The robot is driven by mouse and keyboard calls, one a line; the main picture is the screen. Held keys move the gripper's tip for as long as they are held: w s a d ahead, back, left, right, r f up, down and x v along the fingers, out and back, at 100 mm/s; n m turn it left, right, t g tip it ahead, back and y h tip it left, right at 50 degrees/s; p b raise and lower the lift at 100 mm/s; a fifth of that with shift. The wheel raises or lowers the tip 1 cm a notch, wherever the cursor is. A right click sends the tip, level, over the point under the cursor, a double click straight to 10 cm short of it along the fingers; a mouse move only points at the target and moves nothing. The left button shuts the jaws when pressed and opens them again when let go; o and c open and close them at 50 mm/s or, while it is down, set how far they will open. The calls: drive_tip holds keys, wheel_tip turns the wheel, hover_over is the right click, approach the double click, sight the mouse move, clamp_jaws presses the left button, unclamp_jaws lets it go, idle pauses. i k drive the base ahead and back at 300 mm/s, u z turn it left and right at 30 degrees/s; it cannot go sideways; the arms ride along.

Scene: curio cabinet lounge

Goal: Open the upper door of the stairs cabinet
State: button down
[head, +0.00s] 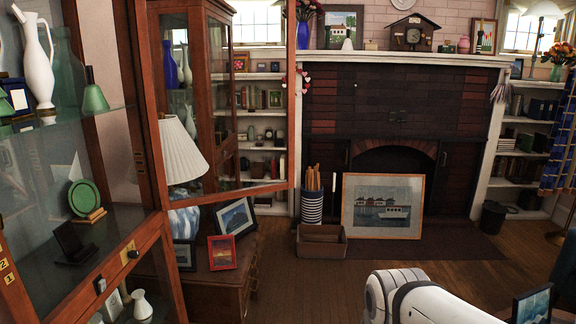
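A wooden cabinet with glass shelves (62,140) fills the left side, close to me. I cannot see a mark that names it the stairs cabinet. A wood-framed glass door (293,120) at its upper part stands swung out to the right, its bottom rail above the picture frames. The upper shelves face me uncovered, holding a white vase (38,62), a green bell-shaped piece (94,98) and a green plate (84,198). Below is a wooden rail with a brass knob (132,252) and a dark fitting (100,286). My gripper is out of view; only a white arm link shows at the bottom.
A lamp (182,155) and framed pictures (222,252) stand on a wooden chest (215,285) beyond the door. An open box (321,241), a striped bin (311,207) and a leaning picture (382,205) stand before the fireplace. The central wooden floor (330,285) is clear.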

sight(167, 205)
drive_tip(key=z, duration=0.25)
drive_tip(key=i, duration=1.65)
drive_tip(key=u, duration=0.65)
